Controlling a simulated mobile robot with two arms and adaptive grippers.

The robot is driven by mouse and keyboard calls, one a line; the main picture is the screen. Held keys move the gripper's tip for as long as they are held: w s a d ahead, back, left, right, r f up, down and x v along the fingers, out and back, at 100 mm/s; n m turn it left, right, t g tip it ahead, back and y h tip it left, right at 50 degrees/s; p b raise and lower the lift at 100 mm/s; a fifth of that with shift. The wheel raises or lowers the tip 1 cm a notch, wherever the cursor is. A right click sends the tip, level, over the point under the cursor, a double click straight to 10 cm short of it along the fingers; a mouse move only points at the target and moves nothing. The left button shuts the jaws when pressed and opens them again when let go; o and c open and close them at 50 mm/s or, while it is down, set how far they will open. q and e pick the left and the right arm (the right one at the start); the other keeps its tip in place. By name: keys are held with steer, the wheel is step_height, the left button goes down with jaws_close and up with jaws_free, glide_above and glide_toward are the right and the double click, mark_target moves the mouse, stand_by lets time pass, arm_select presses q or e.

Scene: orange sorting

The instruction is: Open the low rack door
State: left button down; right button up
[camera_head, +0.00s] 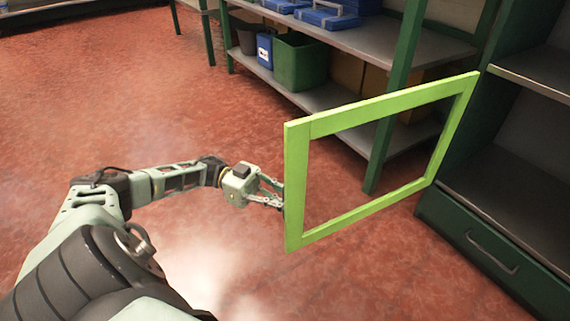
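The low rack door is a bright green open frame (297,190) with an empty middle. It stands swung out from the dark green rack (450,235) at the right, its far side close to the rack's upright. My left gripper (281,198) is at the door's near free edge, with its fingertips touching or just behind that edge. The fingertips are partly hidden by the door frame, so I cannot tell if they are closed on it. My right gripper is not in view.
Behind the door stands a grey shelf unit (375,48) with green posts, a green bin (299,62) and blue cases (327,18). A drawer with a handle (491,254) is at the rack's base. The red floor at left is clear.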

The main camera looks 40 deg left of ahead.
arm_select(q)
steer(key=shift+s+f, duration=0.15)
steer(key=c, duration=1.8)
jaws_free()
steer(key=shift+a, duration=0.1)
steer(key=v, duration=1.2)
